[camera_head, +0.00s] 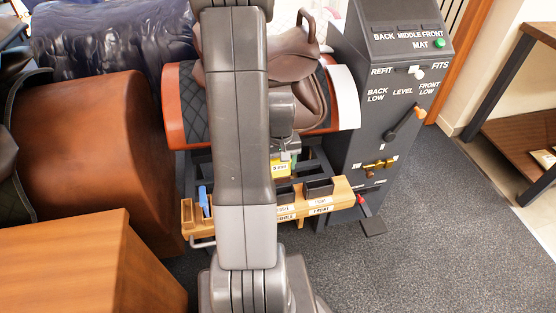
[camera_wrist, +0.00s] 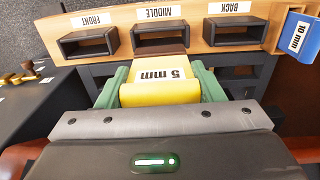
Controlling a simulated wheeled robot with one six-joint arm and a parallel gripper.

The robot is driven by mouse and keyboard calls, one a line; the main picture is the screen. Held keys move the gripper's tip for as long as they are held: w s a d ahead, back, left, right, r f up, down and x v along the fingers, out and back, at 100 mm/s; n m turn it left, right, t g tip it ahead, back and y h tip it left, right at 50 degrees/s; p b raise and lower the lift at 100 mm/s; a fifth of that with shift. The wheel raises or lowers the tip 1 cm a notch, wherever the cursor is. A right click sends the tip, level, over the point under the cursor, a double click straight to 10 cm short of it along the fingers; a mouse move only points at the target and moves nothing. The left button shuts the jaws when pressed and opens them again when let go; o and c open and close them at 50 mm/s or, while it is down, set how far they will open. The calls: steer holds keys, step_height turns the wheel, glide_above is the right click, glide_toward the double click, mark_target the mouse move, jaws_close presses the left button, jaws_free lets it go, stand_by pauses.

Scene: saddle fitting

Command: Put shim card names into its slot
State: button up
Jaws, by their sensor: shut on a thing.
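My gripper (camera_wrist: 160,92) is shut on a yellow shim card (camera_wrist: 160,92) marked 5 mm, held between its green finger pads. The card also shows in the head view (camera_head: 281,169), partly behind my arm. Its brown far end points at the dark slot labelled MIDDLE (camera_wrist: 160,40); I cannot tell whether the tip is inside. The slot labelled FRONT (camera_wrist: 88,43) is to the left in the wrist view, and the slot labelled BACK (camera_wrist: 234,32) is to the right. Both look empty. A blue 10 mm card (camera_wrist: 299,36) stands in a wooden holder at the right end.
The wooden rack (camera_head: 343,193) sits low before the saddle stand. A brown saddle (camera_head: 312,90) rests above it. A grey control post (camera_head: 390,90) with levers and a green light stands close on the right. A brown rounded form (camera_head: 85,140) is at left. Carpet (camera_head: 430,230) is open at right.

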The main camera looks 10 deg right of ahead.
mark_target(279, 182)
steer(key=shift+f+b, duration=3.7)
steer(key=shift+f, duration=1.4)
steer(key=o, duration=1.1)
steer(key=shift+c, duration=0.2)
step_height(279, 182, up, 14)
steer(key=p, duration=0.3)
steer(key=shift+f, duration=0.1)
